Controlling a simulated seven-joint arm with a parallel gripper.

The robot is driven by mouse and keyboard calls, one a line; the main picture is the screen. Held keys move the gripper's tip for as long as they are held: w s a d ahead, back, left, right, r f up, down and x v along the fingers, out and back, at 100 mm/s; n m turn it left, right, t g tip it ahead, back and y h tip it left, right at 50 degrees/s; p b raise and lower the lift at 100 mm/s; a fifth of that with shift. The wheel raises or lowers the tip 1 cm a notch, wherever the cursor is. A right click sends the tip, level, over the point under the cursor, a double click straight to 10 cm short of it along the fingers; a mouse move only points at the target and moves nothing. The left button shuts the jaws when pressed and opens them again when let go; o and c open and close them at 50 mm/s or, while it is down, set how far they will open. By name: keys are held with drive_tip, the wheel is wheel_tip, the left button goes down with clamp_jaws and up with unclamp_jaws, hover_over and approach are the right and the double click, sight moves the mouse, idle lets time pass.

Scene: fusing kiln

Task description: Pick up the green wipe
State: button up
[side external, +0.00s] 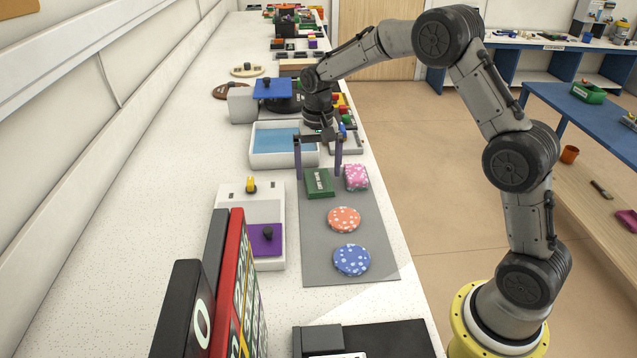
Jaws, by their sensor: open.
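The green wipe (319,185) is a flat, dark green square with a small white label. It lies at the far end of a grey mat (322,267). My gripper (319,174) points down over it, with its two fingers spread wide. In the picture the fingertips fall on either side of the wipe's far part. I cannot tell how high they are or whether they touch it. Nothing shows held between the fingers.
A pink dotted piece (356,177) lies close to the wipe's right. Orange (344,219) and blue (351,260) dotted discs lie nearer on the mat. A white tray with blue inside (256,161) stands behind. A white box (277,208) stands left of the mat.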

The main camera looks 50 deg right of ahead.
drive_tip(key=shift+f, duration=0.9)
drive_tip(key=shift+c, duration=0.2)
drive_tip(key=c, duration=1.1)
drive_tip(key=shift+r, duration=0.15)
